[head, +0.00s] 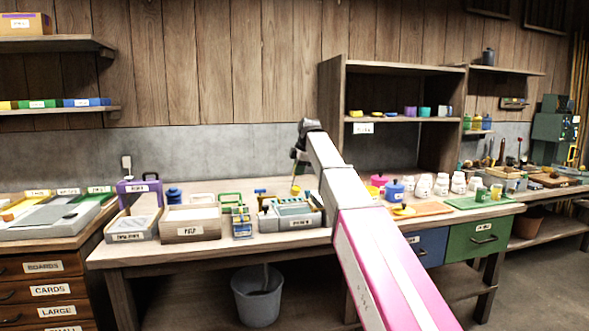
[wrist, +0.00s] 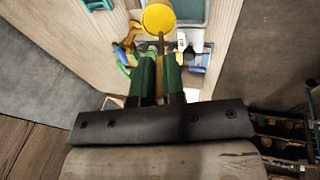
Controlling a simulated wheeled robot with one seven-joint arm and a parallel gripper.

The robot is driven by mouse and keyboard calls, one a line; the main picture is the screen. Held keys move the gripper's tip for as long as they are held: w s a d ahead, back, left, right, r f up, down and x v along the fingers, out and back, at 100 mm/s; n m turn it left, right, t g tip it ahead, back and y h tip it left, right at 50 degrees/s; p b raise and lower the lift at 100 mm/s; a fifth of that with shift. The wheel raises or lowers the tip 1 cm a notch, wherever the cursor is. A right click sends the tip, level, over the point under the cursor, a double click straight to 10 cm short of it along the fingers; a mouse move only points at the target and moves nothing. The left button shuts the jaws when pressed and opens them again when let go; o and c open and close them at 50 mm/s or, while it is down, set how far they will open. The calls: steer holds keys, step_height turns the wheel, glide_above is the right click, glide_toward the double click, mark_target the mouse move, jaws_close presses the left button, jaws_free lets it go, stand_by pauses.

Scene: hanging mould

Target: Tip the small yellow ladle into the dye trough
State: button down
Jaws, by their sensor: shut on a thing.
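The small yellow ladle (wrist: 158,18) is in my gripper (wrist: 159,62), which shows green fingers shut on its handle in the wrist view. Its round bowl sticks out beyond the fingertips. In the head view my gripper (head: 298,160) is above the back of the bench, and a small yellow spot (head: 296,188) below it seems to be the ladle. A grey-rimmed tray with a teal inside (wrist: 193,14) lies beside and below the bowl in the wrist view; it may be the dye trough. I cannot tell the bowl's tilt or contents.
A grey tray with blue-green pieces (head: 318,220) stands on the bench near my arm. A pulp box (head: 189,239) and a purple-framed tray (head: 140,186) are to the left. Pots and white jars (head: 424,185) stand right of my arm. A shelf unit (head: 335,105) rises behind.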

steer(key=s+d+f+t+y, duration=0.4)
steer(key=f+t+y, duration=0.3)
steer(key=f, duration=0.2)
steer(key=shift+s+d+y, duration=0.3)
steer(key=shift+s+d, duration=0.1)
steer(key=shift+d, duration=0.05)
stand_by(1.4)
steer(key=g+h, duration=0.1)
steer(key=r+g+h, duration=0.1)
steer(key=g+h, duration=0.1)
steer(key=shift+r, duration=0.15)
steer(key=shift+h, duration=0.3)
